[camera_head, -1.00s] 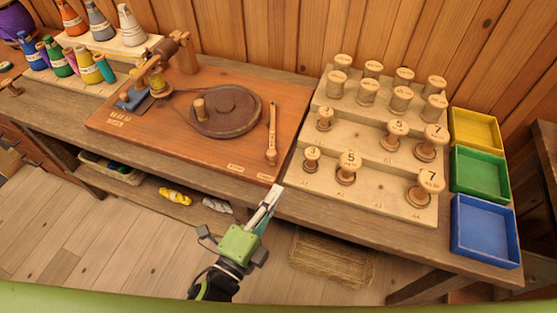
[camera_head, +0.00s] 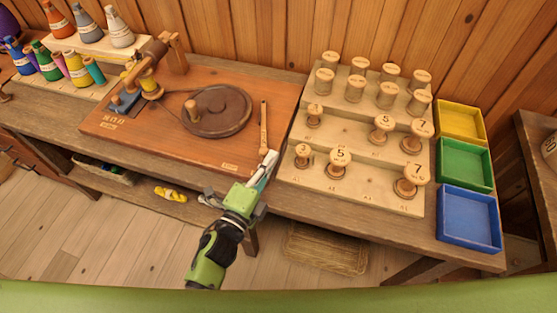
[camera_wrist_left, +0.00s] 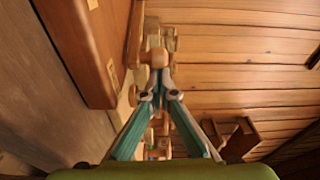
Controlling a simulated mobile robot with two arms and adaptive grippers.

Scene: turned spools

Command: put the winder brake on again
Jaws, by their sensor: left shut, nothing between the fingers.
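The winder is a brown wooden board (camera_head: 150,133) with a dark wheel (camera_head: 218,119) and a spindle at its left. A slim wooden lever (camera_head: 264,122), which looks like the brake, lies along the board's right side. Its round knob is at the near end and shows at the fingertips in the left wrist view (camera_wrist_left: 155,57). My left gripper (camera_head: 268,159) is shut and empty, at the board's front right, close to the knob. I cannot tell whether it touches the knob. The fingers hide part of the board's front corner. My right gripper is out of view.
A stepped rack (camera_head: 350,187) of numbered spools stands right of the board. Beyond it are yellow (camera_head: 483,122), green (camera_head: 489,172) and blue (camera_head: 496,220) trays. Coloured yarn cones stand at the far left. The bench's front edge lies under my left arm.

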